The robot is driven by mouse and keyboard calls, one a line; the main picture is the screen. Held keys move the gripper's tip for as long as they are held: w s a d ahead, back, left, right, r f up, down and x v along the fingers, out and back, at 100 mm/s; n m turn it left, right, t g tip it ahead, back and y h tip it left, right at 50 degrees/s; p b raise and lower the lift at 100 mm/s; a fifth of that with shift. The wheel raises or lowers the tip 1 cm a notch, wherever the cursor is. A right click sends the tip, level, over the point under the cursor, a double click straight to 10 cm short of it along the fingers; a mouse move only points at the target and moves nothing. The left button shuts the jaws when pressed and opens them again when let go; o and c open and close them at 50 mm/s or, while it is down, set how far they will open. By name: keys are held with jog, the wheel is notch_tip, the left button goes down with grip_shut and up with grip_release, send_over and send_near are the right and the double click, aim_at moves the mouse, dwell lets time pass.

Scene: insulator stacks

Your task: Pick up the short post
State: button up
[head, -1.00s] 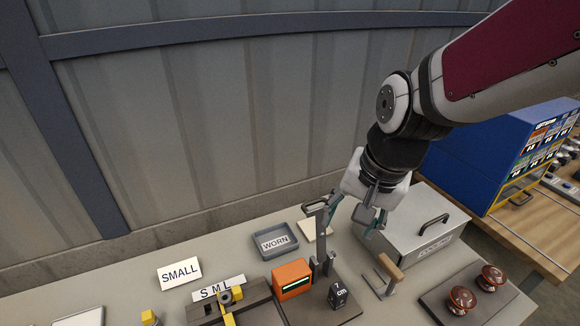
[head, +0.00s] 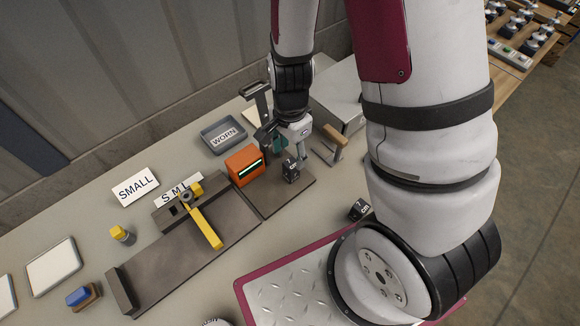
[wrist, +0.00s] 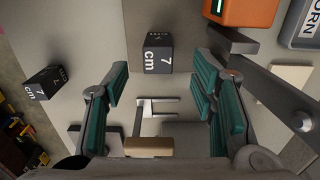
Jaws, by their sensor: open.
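No label in view names the short post; two dark cm-marked blocks are the closest match. One dark block marked "7 cm" (head: 291,170) stands on a dark plate (head: 270,208), just beyond my gripper (head: 290,150). In the wrist view this block (wrist: 158,55) shows ahead, between the two open teal fingers (wrist: 162,78) and apart from both. A second dark block (head: 359,209) stands on the bench to the right, near my arm; it is at the left in the wrist view (wrist: 42,83), its number hard to read. My gripper is open and empty.
A wooden-handled metal bracket (head: 330,145) and a grey box (head: 340,100) are right. A yellow-armed fixture (head: 205,222) and WORN tray (head: 211,146) lie left.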

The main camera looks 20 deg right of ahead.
aim_at(292, 164)
jog(key=shift+s+f, duration=0.1)
jog(key=shift+f, duration=1.75)
notch_tip(292, 164, down, 4)
jog(key=shift+s+d+r+p, duration=0.1)
jog(key=shift+r+p, duration=0.15)
jog(key=shift+p, duration=0.2)
jog(key=shift+f, duration=0.8)
grip_shut()
